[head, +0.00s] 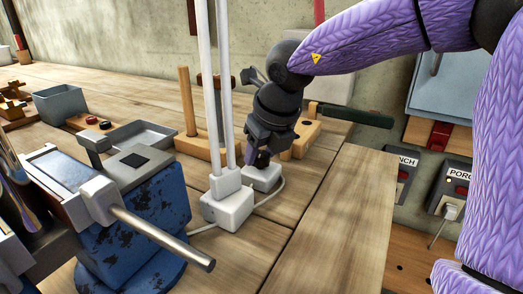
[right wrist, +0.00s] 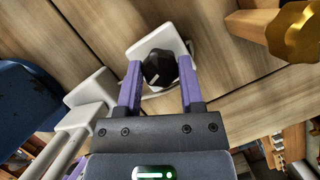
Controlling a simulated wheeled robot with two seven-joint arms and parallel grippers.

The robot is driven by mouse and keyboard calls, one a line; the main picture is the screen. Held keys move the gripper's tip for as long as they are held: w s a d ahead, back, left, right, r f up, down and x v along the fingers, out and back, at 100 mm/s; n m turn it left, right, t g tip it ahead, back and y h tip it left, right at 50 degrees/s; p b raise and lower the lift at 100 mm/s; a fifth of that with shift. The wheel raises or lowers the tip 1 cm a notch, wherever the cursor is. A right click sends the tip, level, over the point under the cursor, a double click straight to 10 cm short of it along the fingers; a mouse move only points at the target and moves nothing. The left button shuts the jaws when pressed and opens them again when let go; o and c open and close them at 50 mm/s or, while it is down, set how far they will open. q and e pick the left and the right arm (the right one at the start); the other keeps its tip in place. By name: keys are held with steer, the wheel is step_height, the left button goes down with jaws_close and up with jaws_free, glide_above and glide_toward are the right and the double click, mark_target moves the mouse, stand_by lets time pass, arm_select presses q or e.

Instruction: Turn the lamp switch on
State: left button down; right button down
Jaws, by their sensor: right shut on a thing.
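The lamp's white switch box (head: 264,181) lies on the wooden bench beside the white lamp base (head: 230,211), from which two white rods rise. A white cord runs by the box. My right gripper (head: 262,155) reaches down onto the box from above. In the right wrist view, a black knob (right wrist: 157,72) with a pale pointer line sits on the white box (right wrist: 146,46). The purple fingers of my right gripper (right wrist: 159,70) are closed on either side of the knob. The lamp's head is out of view. My left gripper is not in view.
A blue vise (head: 143,215) with a long metal handle stands left of the lamp. A wooden stand (head: 203,148) is behind it. Wall switch plates, one labelled PORCH (head: 455,187), are at the right. The bench's front right (head: 335,225) is clear.

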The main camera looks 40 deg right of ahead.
steer(key=shift+c, duration=1.1)
jaws_free()
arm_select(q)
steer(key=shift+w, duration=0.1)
arm_select(e)
steer(key=shift+s+r, duration=0.1)
steer(key=shift+r, duration=0.3)
arm_select(q)
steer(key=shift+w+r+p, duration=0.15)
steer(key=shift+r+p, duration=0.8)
steer(key=shift+p, duration=0.05)
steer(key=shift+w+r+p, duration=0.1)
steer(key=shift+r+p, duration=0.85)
arm_select(e)
steer(key=v, duration=0.9)
